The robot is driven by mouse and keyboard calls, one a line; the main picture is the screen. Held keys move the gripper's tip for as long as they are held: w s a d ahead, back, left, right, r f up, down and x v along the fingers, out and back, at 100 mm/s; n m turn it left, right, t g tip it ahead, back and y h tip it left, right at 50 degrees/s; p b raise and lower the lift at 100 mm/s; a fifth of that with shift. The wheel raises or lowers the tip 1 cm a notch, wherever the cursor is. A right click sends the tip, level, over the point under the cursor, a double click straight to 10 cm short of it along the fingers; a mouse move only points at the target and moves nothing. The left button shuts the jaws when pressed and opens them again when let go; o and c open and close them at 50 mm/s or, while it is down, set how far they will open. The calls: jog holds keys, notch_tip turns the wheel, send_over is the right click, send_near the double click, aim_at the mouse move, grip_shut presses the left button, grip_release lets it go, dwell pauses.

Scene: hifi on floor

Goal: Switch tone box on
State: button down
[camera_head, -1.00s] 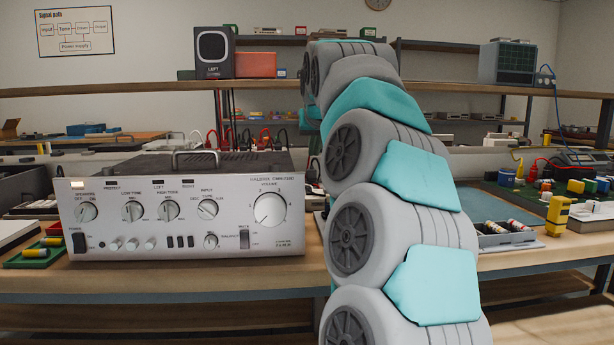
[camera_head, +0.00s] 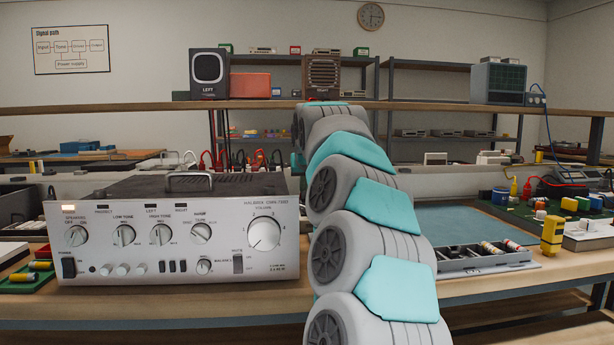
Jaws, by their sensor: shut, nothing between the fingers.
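A silver amplifier (camera_head: 175,282) with a dark top and a carry handle stands on the bench at left. Its face has low tone and high tone knobs (camera_head: 162,235), a large volume knob (camera_head: 264,233) and a black power rocker (camera_head: 69,268). A small lamp (camera_head: 68,207) at its upper left glows; the other lamps look dark. No box that I can read as labelled tone box shows. My grey and teal arm rises right of the amplifier and reaches back toward the shelf. My gripper is hidden beyond the arm.
A LEFT speaker (camera_head: 209,74), a brown speaker (camera_head: 321,77) and a red box (camera_head: 250,85) stand on the shelf behind. Red and black cables rise behind the amplifier.

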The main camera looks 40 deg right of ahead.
aim_at(303, 210)
jog(key=shift+w+d+f, duration=0.2)
jog(key=shift+w+f, duration=0.15)
jog(key=shift+f, duration=0.2)
jog(key=shift+w+d+f, duration=0.2)
jog(key=shift+w+f, duration=0.15)
jog(key=shift+f, duration=0.15)
jog(key=shift+w+d+f, duration=0.1)
jog(key=shift+w+f, duration=0.05)
jog(key=shift+f, duration=1.4)
jog(key=shift+p, duration=0.55)
jog(key=shift+f, duration=0.2)
jog(key=shift+w+d+r, duration=0.1)
jog(key=shift+w+d, duration=0.05)
jog(key=shift+w, duration=0.05)
jog(key=shift+w+d+r+p, duration=0.15)
jog(key=shift+w+d+p, duration=0.2)
jog(key=shift+w+p, duration=0.2)
